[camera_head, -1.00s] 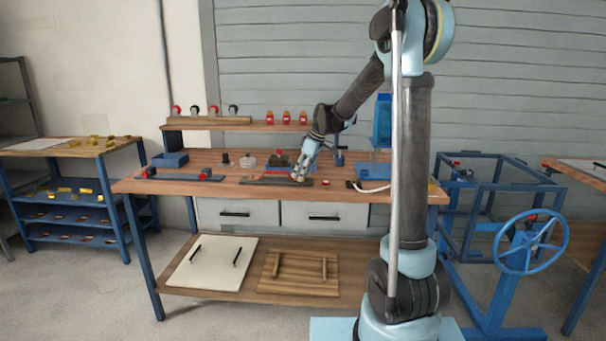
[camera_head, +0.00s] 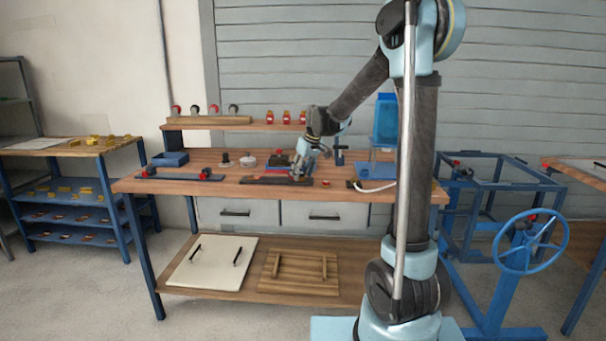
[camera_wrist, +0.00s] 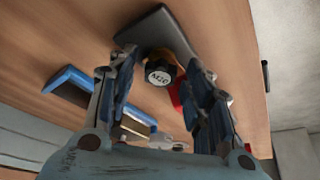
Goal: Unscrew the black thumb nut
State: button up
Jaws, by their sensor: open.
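The black thumb nut (camera_wrist: 159,73) shows in the wrist view with a pale top face marked "M20". A yellowish part shows at its edge, and a dark grey plate (camera_wrist: 158,30) lies beyond it. My gripper (camera_wrist: 163,62) is open, with one finger on each side of the nut in the picture. I cannot tell whether either finger touches it. In the head view my gripper (camera_head: 299,177) is low over the dark strip (camera_head: 262,180) on the workbench, pointing down. The nut is too small or hidden there to make out.
A red part (camera_wrist: 177,96) sits close by the nut, beside the right finger. A blue tray (camera_wrist: 70,85) lies left in the wrist view. On the workbench (camera_head: 225,188) stand a red-knobbed fixture (camera_head: 205,174) at left and a blue tray (camera_head: 374,170) at right.

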jog(key=c, duration=0.9)
jog(key=n+g, duration=0.1)
jog(key=n, duration=0.2)
jog(key=shift+w+y, duration=0.1)
jog(key=shift+y, duration=0.3)
jog(key=n, duration=0.2)
jog(key=n+g+y, duration=0.1)
jog(key=n, duration=0.1)
jog(key=shift+w+g, duration=0.15)
jog(key=shift+g, duration=0.15)
jog(key=n, duration=0.2)
jog(key=n+g, duration=0.1)
jog(key=n, duration=0.1)
jog(key=shift+w+a+n+g, duration=0.1)
jog(key=shift+a+n+g, duration=0.05)
jog(key=shift+n+g, duration=0.15)
jog(key=n+g, duration=0.1)
jog(key=n, duration=0.2)
jog(key=shift+r, duration=0.1)
jog(key=shift+r, duration=0.1)
jog(key=shift+h, duration=0.3)
jog(key=shift+r, duration=2.25)
jog(key=shift+r, duration=0.1)
